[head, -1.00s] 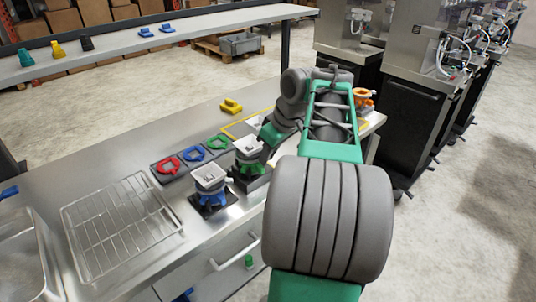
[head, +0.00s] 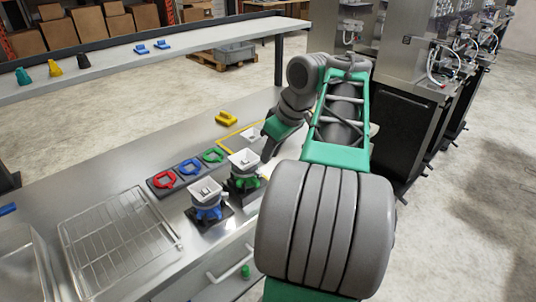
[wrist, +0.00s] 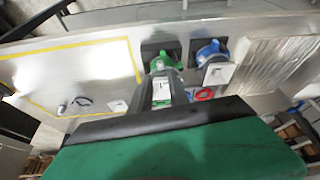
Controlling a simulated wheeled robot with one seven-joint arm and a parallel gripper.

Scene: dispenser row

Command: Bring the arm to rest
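My arm (head: 340,110) reaches over the steel counter in the head view. Its dark grey and green links hide part of the counter's right end, and my gripper's fingertips do not show clearly there. In the wrist view my gripper (wrist: 161,90) has its two grey fingers apart. The white top of the green dispenser (wrist: 162,63) shows in the gap between them, below the fingers. It does not look gripped. The green dispenser (head: 243,170) stands upright on the counter, next to the blue dispenser (head: 207,200).
Red, blue and green rings (head: 188,167) lie in a dark holder. A wire rack (head: 118,240) lies at the left. A shelf (head: 150,50) runs along the back; machines (head: 420,100) stand at the right.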

